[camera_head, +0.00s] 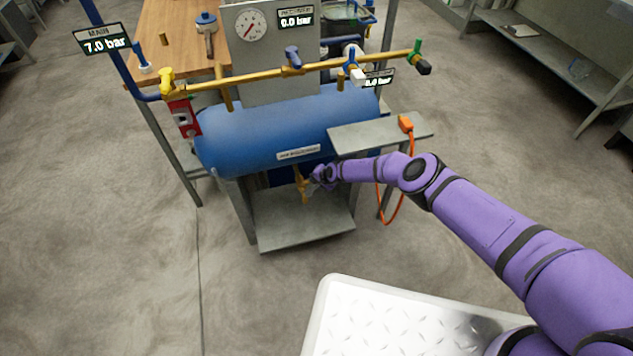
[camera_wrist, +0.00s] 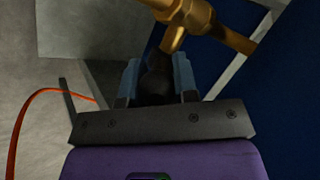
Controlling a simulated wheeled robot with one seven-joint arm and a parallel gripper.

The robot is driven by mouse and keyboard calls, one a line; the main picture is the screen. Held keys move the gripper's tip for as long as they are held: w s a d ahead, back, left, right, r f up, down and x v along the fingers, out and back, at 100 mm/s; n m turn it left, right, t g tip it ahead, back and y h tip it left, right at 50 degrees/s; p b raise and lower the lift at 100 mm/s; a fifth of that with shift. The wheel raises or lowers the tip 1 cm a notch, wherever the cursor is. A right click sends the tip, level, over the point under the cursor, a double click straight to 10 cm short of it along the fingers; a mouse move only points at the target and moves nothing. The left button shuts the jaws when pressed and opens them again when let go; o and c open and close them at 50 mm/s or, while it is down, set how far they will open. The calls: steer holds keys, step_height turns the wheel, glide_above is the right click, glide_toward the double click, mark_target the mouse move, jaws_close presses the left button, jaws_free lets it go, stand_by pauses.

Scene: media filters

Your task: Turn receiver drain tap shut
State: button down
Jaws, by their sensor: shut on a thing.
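The blue air receiver (camera_head: 270,133) is a horizontal tank in the middle of the head view. Its brass drain tap (camera_head: 302,184) hangs beneath it. The brass body of the drain tap also shows at the top of the wrist view (camera_wrist: 188,18). My gripper (camera_head: 312,178) is under the tank at the drain tap. In the wrist view my gripper (camera_wrist: 158,82) has its two fingers on either side of a dark handle (camera_wrist: 155,78) that joins the brass body. The fingers are shut on this handle. In the head view the handle is mostly hidden by my gripper.
A brass pipe (camera_head: 250,77) with several valves runs above the tank. A grey shelf (camera_head: 365,135) juts out over my forearm, with an orange cable (camera_head: 403,195) hanging from it. A lower grey plate (camera_head: 300,218) lies below the tap. Gauge tags read 7.0 bar and 0.0 bar.

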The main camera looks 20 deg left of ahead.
steer(key=shift+s, duration=0.1)
steer(key=c, duration=0.9)
jaws_free()
steer(key=shift+r, duration=0.1)
steer(key=shift+s+d+r, duration=0.1)
steer(key=shift+d+r, duration=0.15)
steer(key=shift+r, duration=0.1)
steer(key=s+d, duration=0.1)
steer(key=d, duration=0.2)
steer(key=s+d, duration=0.2)
steer(key=d, duration=0.2)
steer(key=s+d, duration=0.2)
steer(key=d, duration=0.2)
steer(key=shift+s, duration=0.15)
